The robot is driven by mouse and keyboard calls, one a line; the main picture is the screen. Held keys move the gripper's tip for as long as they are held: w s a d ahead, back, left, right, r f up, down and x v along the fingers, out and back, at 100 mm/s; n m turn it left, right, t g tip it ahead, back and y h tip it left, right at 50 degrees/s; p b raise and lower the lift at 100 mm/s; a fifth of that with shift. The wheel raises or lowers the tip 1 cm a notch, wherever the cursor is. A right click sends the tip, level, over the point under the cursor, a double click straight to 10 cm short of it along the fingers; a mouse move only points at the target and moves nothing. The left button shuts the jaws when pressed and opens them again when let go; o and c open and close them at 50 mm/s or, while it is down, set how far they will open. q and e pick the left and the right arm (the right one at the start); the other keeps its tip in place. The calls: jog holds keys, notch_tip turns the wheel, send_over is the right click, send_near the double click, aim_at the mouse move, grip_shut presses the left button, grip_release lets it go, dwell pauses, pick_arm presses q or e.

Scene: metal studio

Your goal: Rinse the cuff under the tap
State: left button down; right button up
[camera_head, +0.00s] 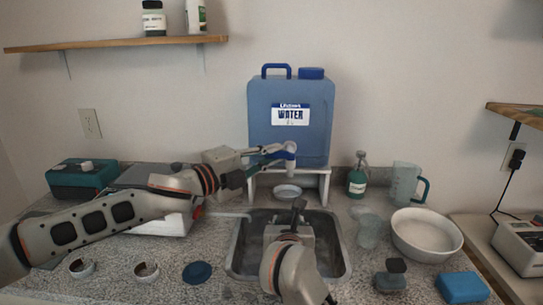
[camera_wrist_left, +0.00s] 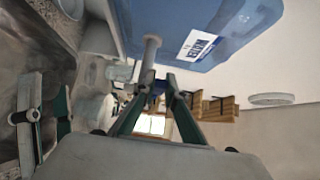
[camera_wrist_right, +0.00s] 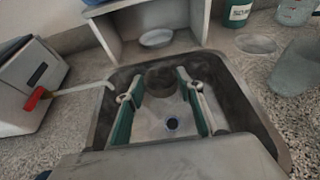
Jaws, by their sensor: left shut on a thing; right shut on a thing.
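The blue water container (camera_head: 291,120) stands on a white stand behind the sink, with its tap (camera_head: 290,160) at the front. My left gripper (camera_head: 282,151) is shut on the tap's blue lever; the left wrist view shows the pale spout (camera_wrist_left: 151,50) beyond the fingertips. My right gripper (camera_head: 297,208) is low over the sink. In the right wrist view a dull grey-brown ring, seemingly the cuff (camera_wrist_right: 162,79), sits between its fingertips, and the gripper is shut on it. The cuff is hard to make out in the head view. I cannot make out a water stream.
The metal sink (camera_head: 343,262) has a drain (camera_wrist_right: 172,124). A small dish (camera_head: 288,191) sits under the stand. A green bottle (camera_head: 356,180), jug (camera_head: 405,181) and white bowl (camera_head: 426,235) stand right. Two small rings (camera_head: 82,267) (camera_head: 146,272) lie front left.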

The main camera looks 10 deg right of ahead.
pick_arm(q)
jog(key=shift+d+f, duration=0.1)
jog(key=c, duration=2)
grip_release()
jog(key=shift+c, duration=0.2)
jog(key=v, duration=1.2)
